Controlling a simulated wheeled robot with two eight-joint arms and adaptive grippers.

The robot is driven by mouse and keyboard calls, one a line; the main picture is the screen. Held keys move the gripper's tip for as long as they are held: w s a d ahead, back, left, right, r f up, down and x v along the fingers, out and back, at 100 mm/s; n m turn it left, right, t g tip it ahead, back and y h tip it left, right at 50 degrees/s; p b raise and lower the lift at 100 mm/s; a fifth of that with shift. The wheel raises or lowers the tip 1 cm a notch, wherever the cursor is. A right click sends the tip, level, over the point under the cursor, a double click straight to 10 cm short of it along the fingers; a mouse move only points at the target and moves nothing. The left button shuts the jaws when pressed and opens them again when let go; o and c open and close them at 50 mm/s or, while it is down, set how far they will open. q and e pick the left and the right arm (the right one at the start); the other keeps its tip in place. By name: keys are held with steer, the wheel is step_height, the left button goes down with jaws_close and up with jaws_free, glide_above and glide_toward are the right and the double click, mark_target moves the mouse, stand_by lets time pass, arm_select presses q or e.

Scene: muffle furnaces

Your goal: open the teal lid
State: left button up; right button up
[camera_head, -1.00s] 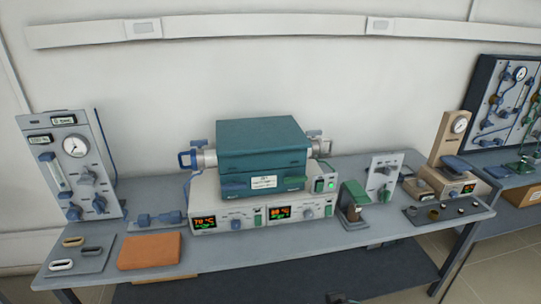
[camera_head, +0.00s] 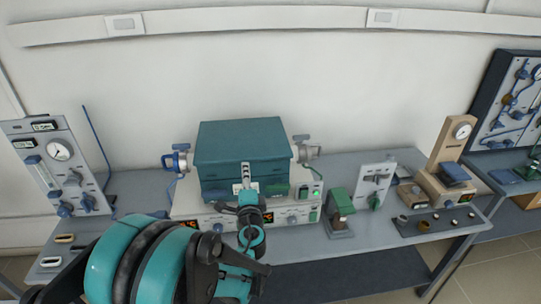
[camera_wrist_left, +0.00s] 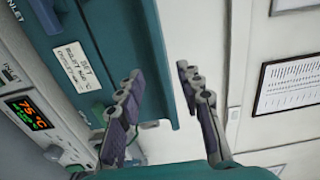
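The teal lid (camera_head: 240,140) sits closed on the teal furnace box in the middle of the bench. In the left wrist view the lid (camera_wrist_left: 155,30) appears turned on its side, next to the white label (camera_wrist_left: 77,65) on the front. My left gripper (camera_head: 246,178) is in front of the box. In the left wrist view the gripper (camera_wrist_left: 160,75) has its two fingers apart, with the lid's front edge near the gap and nothing visibly gripped. Contact with the lid cannot be told. My right gripper is not in view.
The white control base (camera_head: 295,213) with lit displays stands under the box. Metal end fittings (camera_head: 307,150) stick out at both sides. A gauge panel (camera_head: 52,165) is at left, and a green-topped device (camera_head: 340,205) is at right. Wall space above the lid is clear.

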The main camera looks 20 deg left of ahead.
mark_target(244, 161)
arm_select(q)
steer(key=b+x, duration=0.1)
steer(key=x, duration=0.6)
steer(key=shift+w+a, duration=0.1)
steer(key=shift+a, duration=0.15)
steer(key=shift+c, duration=0.3)
jaws_close()
